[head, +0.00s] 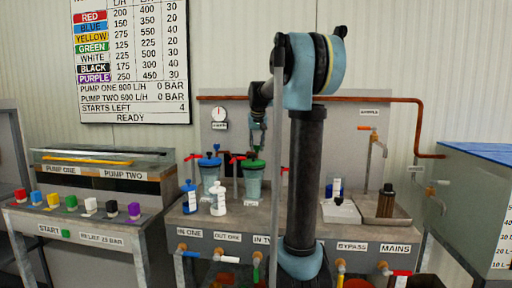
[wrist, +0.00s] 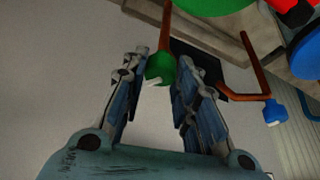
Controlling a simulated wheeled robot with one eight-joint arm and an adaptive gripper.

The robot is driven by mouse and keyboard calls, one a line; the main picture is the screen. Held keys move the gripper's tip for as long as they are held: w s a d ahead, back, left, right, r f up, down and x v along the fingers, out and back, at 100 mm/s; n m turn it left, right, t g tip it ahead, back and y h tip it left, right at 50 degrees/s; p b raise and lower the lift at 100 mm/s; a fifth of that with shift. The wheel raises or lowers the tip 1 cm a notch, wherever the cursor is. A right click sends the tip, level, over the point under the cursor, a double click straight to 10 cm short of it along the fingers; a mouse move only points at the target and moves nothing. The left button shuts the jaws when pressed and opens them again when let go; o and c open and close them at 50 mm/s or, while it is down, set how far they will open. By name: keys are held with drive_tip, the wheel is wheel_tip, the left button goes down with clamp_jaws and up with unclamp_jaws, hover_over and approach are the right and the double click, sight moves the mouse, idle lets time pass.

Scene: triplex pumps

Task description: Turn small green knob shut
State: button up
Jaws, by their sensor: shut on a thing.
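The small green knob (wrist: 159,68) sits at the end of a thin copper pipe in the wrist view, with a small pale tip beside it. My gripper (wrist: 162,72) has its two blue-grey fingers on either side of the knob and is shut on it. In the head view my gripper (head: 257,138) is above the green-lidded canister (head: 253,180), beside my arm. I cannot make out the small knob in the head view.
A small blue knob (wrist: 274,112) on another copper pipe is right of my fingers. The large green lid (wrist: 214,4) and blue lid (wrist: 308,48) are close by. In the head view, a blue-lidded canister (head: 209,175) and bottles (head: 218,199) stand left on the bench.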

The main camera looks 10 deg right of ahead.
drive_tip(key=n+y, duration=0.1)
drive_tip(key=n, duration=0.2)
drive_tip(key=n+y, duration=0.1)
drive_tip(key=n, duration=0.2)
drive_tip(key=shift+w+d, duration=0.1)
drive_tip(key=shift+d, duration=0.05)
drive_tip(key=shift+n+y, duration=0.3)
drive_tip(key=shift+n, duration=0.1)
drive_tip(key=shift+g, duration=0.3)
drive_tip(key=o, duration=1)
drive_tip(key=v, duration=1.2)
drive_tip(key=shift+f, duration=0.1)
